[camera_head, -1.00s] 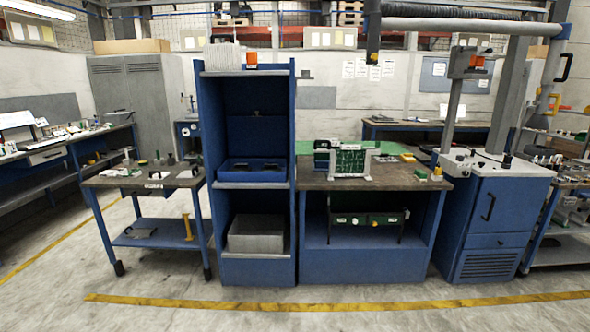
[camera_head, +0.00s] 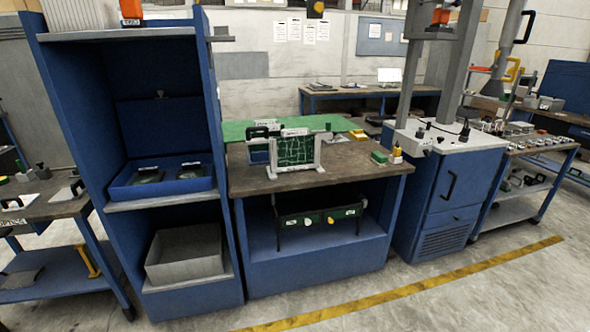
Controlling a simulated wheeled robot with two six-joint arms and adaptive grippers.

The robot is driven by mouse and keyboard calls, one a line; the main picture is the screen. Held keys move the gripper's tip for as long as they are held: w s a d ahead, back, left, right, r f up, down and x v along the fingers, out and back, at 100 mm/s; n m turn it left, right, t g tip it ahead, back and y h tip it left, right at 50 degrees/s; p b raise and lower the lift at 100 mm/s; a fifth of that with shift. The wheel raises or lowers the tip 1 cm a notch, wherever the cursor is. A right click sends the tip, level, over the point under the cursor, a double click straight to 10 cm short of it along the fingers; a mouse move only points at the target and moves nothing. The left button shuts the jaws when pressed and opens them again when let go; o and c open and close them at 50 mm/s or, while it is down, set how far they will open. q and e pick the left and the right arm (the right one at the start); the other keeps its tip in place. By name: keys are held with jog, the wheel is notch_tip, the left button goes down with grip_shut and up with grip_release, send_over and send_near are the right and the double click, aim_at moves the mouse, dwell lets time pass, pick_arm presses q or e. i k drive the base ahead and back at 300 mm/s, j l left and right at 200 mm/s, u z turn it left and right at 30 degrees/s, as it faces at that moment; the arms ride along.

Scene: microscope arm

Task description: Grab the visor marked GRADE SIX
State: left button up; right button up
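No visor with a readable GRADE SIX mark can be made out. Two dark, flat, shiny pieces lie in a blue tray (camera_head: 124,192) on the middle shelf of a tall blue cabinet (camera_head: 212,115); I cannot tell what they are. Under the middle workbench (camera_head: 236,182) hangs a dark green rack (camera_head: 288,219) with small white tags and yellow pieces, too small to read. A green circuit board (camera_head: 292,150) stands upright in a pale frame on that bench. Neither of my grippers is in view.
A blue cart (camera_head: 60,262) with small items stands at the left. A grey box (camera_head: 185,268) sits on the cabinet's lower shelf. A blue machine cabinet (camera_head: 440,205) stands right of the bench. The floor (camera_head: 420,308) in front is clear, with a yellow line.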

aim_at(152, 175)
jog(key=i+j+u, duration=0.2)
jog(key=i+u, duration=0.45)
jog(key=i, duration=0.3)
jog(key=i+u, duration=0.35)
jog(key=i+j, duration=0.05)
jog(key=i, duration=0.05)
